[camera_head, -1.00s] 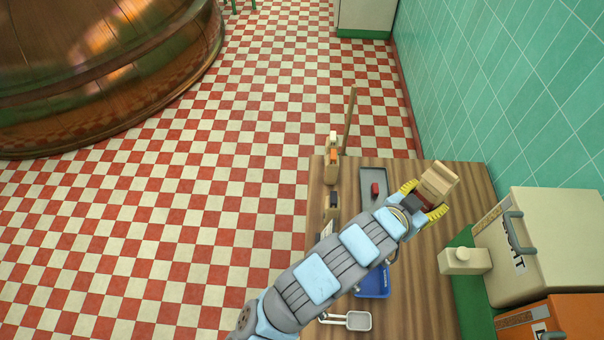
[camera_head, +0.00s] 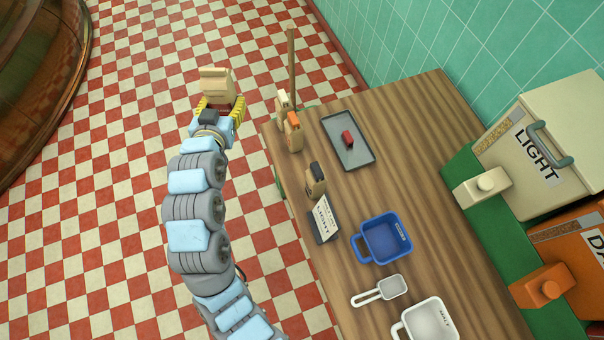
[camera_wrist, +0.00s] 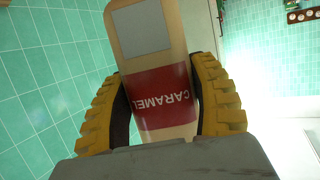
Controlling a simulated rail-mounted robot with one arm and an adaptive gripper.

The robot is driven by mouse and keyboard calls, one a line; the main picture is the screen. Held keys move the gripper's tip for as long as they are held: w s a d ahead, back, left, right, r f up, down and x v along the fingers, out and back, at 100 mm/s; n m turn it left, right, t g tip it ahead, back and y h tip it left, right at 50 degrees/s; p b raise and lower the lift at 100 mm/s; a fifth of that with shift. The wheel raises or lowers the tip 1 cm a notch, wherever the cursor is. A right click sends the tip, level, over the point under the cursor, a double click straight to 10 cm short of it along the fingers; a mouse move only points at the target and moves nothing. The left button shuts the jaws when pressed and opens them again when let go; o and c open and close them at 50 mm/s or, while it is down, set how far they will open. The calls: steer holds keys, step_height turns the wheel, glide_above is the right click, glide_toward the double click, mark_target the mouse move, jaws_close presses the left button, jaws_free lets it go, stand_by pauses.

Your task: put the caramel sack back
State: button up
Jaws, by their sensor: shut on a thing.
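The caramel sack (camera_head: 216,85) is a tan bag with a red label reading CARAMEL, which shows in the wrist view (camera_wrist: 161,100). My gripper (camera_head: 220,106) has yellow ribbed fingers and is shut around the sack's sides. In the wrist view its two fingers (camera_wrist: 160,104) press on either side of the label. The sack is held in the air to the left of the wooden table, above the checkered floor. The sack's base is hidden by my gripper in the head view.
The wooden table (camera_head: 405,190) holds a grey tray (camera_head: 335,125) with a red block (camera_head: 347,139), small sacks (camera_head: 292,132), a blue tub (camera_head: 385,238), a scoop (camera_head: 392,287) and a white tub (camera_head: 428,322). A LIGHT bin (camera_head: 540,145) and orange bin stand right. Floor beside the table is open.

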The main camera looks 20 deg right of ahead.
steer(key=s+d+f+m+g+h+b, duration=0.2)
steer(key=d+f+m+g+h+b, duration=0.6)
steer(key=d+f+b, duration=1.6)
steer(key=shift+m+y, duration=0.3)
steer(key=shift+m, duration=0.1)
steer(key=a+f+b, duration=0.1)
steer(key=f+b, duration=0.1)
steer(key=f, duration=0.3)
steer(key=a+f+b, duration=0.2)
steer(key=f, duration=0.3)
steer(key=a+f+b, duration=0.2)
steer(key=f+b, duration=0.1)
steer(key=f, duration=0.2)
steer(key=shift+w+f, duration=0.2)
steer(key=shift+f, duration=0.1)
steer(key=shift+f, duration=0.15)
steer(key=o, duration=1)
steer(key=shift+c, duration=0.2)
